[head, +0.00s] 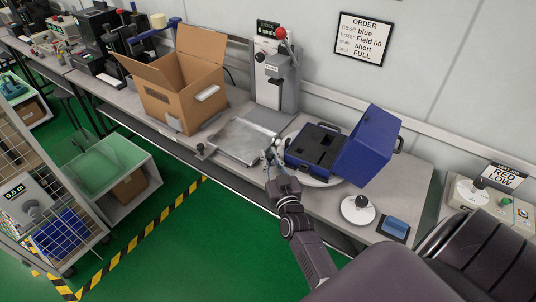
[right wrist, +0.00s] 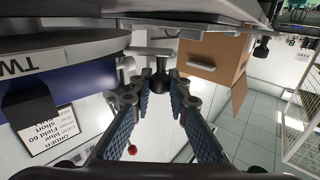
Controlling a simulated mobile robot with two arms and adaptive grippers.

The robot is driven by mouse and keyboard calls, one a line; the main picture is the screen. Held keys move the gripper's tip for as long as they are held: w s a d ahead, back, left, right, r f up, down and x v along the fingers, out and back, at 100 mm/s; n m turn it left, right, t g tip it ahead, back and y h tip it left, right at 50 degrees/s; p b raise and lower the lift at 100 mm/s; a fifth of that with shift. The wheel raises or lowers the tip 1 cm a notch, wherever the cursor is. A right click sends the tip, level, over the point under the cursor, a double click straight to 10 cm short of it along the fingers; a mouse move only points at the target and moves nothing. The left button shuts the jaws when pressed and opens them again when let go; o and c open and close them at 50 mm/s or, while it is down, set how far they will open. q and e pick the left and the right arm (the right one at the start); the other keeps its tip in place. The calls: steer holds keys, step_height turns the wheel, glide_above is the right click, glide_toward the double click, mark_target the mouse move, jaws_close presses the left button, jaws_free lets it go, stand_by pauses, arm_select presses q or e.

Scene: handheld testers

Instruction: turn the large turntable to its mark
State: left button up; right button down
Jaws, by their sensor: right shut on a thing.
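The large turntable is a pale round disc (head: 322,183), mostly hidden under an open blue case (head: 368,146) with a dark interior. What seems to be its grey rim (right wrist: 75,50) shows at the upper left of the right wrist view. My right gripper (head: 274,155) is at the left side of the case, low over the bench. Its fingers (right wrist: 160,92) close around a black knob (right wrist: 160,79) on a short stem. The knob is hidden by the gripper in the head view. I cannot see any mark on the turntable. My left gripper is out of view.
A metal tray (head: 238,139) lies left of the gripper, with an open cardboard box (head: 180,88) beyond it. A grey lever stand (head: 277,80) is behind.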

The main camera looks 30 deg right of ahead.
steer(key=shift+s+a+r+n+t+y+b, duration=0.1)
steer(key=shift+s+n+t+y+b, duration=0.15)
steer(key=shift+s+n+y, duration=0.9)
steer(key=shift+s+a+n+t+y+b, duration=0.15)
steer(key=shift+s+n+y+b, duration=0.35)
steer(key=shift+s+y, duration=1.15)
steer(key=c, duration=1.8)
jaws_free()
steer(key=s, duration=1.2)
steer(key=shift+c, duration=0.5)
